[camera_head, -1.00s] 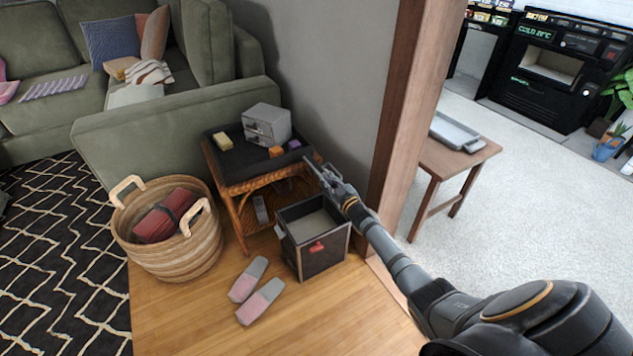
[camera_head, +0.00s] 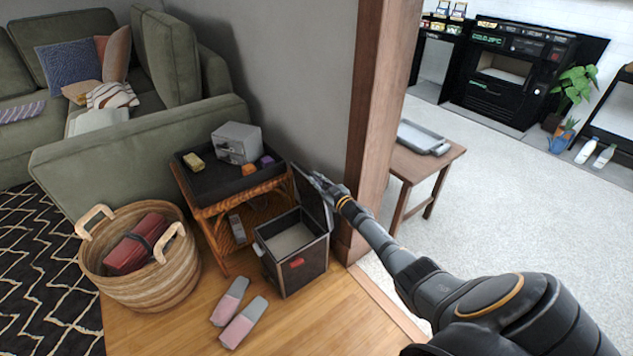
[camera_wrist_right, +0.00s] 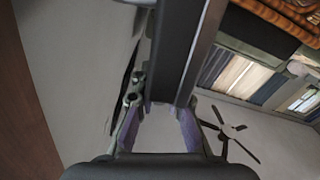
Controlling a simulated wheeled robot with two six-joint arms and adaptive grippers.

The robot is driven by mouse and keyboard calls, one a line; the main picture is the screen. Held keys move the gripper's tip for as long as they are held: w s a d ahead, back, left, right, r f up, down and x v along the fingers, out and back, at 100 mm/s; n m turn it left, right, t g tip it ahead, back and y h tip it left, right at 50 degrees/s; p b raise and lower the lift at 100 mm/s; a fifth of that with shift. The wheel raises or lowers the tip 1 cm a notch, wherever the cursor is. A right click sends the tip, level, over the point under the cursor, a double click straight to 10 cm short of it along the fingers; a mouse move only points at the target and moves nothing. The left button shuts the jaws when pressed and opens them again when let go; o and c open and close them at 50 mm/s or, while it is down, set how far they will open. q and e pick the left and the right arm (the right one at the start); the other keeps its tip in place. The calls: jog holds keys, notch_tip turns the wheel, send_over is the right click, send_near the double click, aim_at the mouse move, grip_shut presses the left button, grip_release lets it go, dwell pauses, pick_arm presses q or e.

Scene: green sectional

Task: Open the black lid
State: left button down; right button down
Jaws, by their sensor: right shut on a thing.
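The dark storage box (camera_head: 312,266) stands on the wooden floor, its top open and its pale inside showing. It has a red mark on its front. The black lid (camera_head: 309,200) stands steeply upright at the box's back right side, near the wall. My right gripper (camera_head: 316,180) is at the lid's upper edge and shut on it. In the right wrist view the lid shows as a dark bar (camera_wrist_right: 180,50) running up from between the fingers (camera_wrist_right: 160,115). The fingertips are small and partly hidden in the head view. My left gripper is out of view.
A wicker side table with a black tray (camera_head: 205,183) stands close behind and left of the box. A woven basket (camera_head: 150,285) and grey-pink slippers (camera_head: 240,318) lie to the left. A wooden post (camera_head: 365,110) and wall are close to my right arm.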

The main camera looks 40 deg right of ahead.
jog(key=c, duration=1.4)
grip_release()
jog(key=s, duration=1.2)
jog(key=shift+d, duration=0.25)
